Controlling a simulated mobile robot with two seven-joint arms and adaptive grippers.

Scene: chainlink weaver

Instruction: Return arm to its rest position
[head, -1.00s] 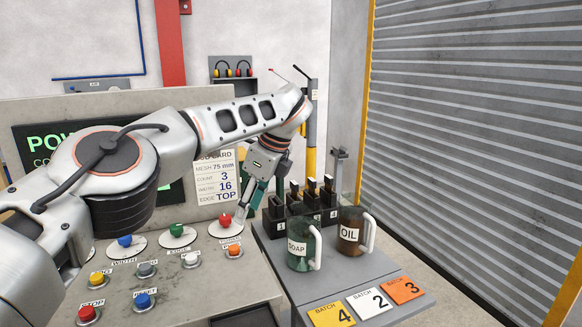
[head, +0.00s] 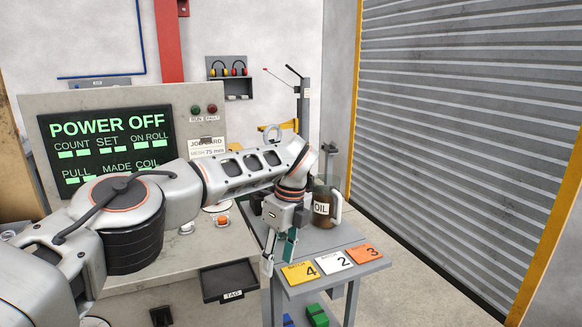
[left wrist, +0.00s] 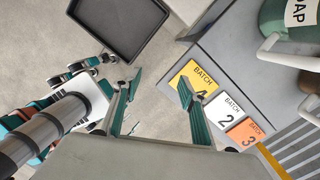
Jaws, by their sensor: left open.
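My left arm reaches across the front of the console (head: 190,250) in the head view. My left gripper (head: 278,258) points down and is open and empty, close to the left edge of the grey side table (head: 350,238). In the left wrist view its two teal fingers (left wrist: 158,88) are spread apart, with bare floor between them and the yellow batch 4 card (left wrist: 193,78) beyond the right finger. My right gripper does not show.
The oil jug (head: 321,210) and the batch 4, 2 (head: 334,262) and 3 (head: 365,252) cards are on the side table. A dark tray (head: 228,282) juts from the console. The screen (head: 108,145) reads POWER OFF.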

